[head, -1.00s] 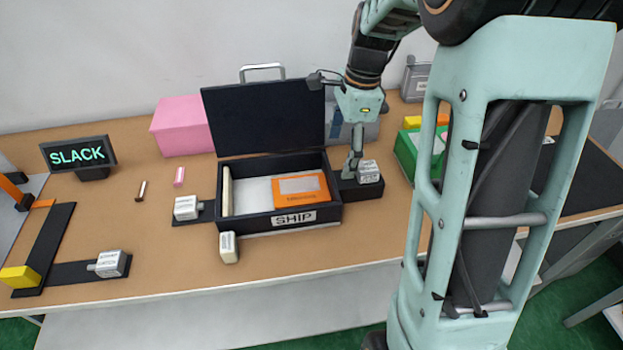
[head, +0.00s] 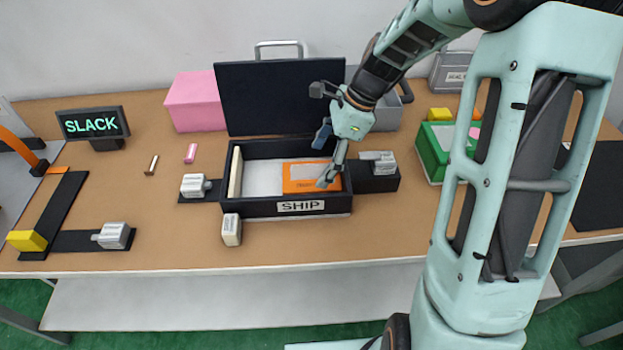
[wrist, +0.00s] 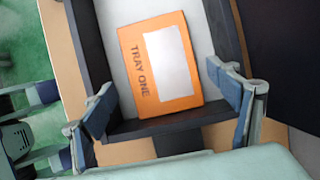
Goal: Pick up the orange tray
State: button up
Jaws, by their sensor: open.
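The orange tray (head: 298,178) is a flat orange piece with a pale panel. It lies inside the black open box marked SHIP (head: 262,209), towards its right end. In the wrist view the tray (wrist: 180,98) reads TRAY ONE and lies between and beyond my fingers. My gripper (head: 326,157) is open and empty over the right part of the box, its fingers spread. It also shows in the wrist view (wrist: 160,95), with one blue-grey finger on each side. One finger covers part of the tray in the head view. I cannot tell whether either finger touches it.
The box's black lid (head: 268,100) stands open behind. White-grey blocks sit on the left (head: 195,186) and right (head: 379,161) side ledges, and a cream block (head: 231,230) in front. A pink box (head: 196,101), a SLACK sign (head: 93,123) and a green bin (head: 435,152) stand further off.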

aim_at(313, 175)
jog(key=x, duration=0.4)
jog(key=shift+a+f, duration=0.15)
jog(key=shift+f, duration=0.15)
jog(key=shift+c, duration=0.2)
jog(key=c, duration=1.1)
jog(key=shift+o, duration=0.2)
